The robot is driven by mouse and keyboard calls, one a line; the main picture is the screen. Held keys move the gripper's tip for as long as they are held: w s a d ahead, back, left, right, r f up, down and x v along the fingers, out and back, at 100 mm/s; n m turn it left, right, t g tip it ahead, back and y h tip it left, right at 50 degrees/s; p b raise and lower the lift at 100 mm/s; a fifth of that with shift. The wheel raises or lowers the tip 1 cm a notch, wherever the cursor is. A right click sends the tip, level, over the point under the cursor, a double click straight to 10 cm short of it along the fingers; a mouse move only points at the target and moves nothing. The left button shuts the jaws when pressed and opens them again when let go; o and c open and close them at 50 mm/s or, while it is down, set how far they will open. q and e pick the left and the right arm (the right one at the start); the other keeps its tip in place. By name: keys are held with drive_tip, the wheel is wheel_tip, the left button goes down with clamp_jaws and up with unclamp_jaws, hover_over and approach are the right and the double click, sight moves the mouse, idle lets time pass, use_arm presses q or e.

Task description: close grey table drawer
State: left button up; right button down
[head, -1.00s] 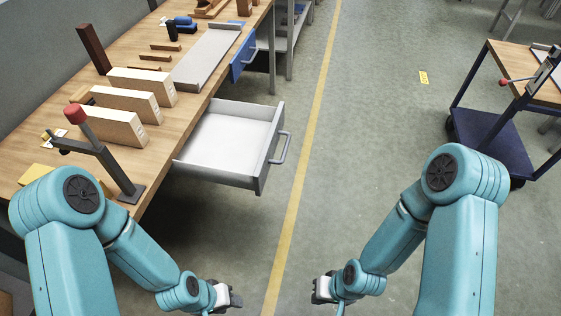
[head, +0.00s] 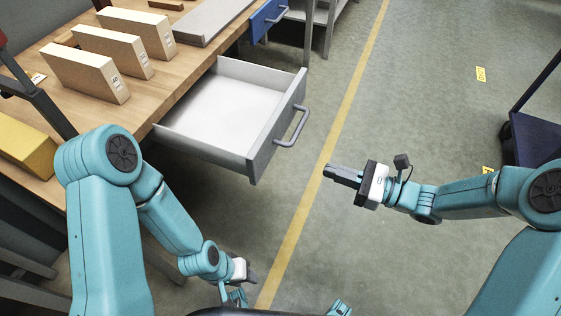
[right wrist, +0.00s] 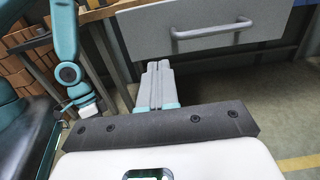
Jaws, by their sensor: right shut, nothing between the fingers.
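The grey table drawer (head: 225,105) is pulled well out from under the wooden workbench (head: 150,125) and looks empty. Its front panel with a grey bar handle (head: 292,127) faces right in the head view. My right gripper (head: 328,171) is shut and empty, to the right of and a little below the handle, apart from it. In the right wrist view, the shut fingers (right wrist: 158,66) point toward the drawer front (right wrist: 190,32), left of and below the handle (right wrist: 212,32). My left gripper (head: 250,276) is low beside the bench; its fingers are too small to judge.
Several light wooden blocks (head: 85,72) stand on the bench. A blue drawer (head: 266,18) is further back. A dark-blue trolley (head: 535,138) stands at the right. The floor (head: 400,110) between bench and trolley is clear, with a yellow line.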

sight(268, 151)
drive_tip(key=b+x, duration=0.1)
drive_tip(key=x, duration=1.2)
drive_tip(key=shift+s+a+f, duration=0.1)
drive_tip(key=shift+a+f, duration=0.05)
use_arm(q)
drive_tip(key=shift+w+f, duration=0.25)
drive_tip(key=shift+f, duration=0.45)
use_arm(e)
drive_tip(key=shift+a, duration=0.15)
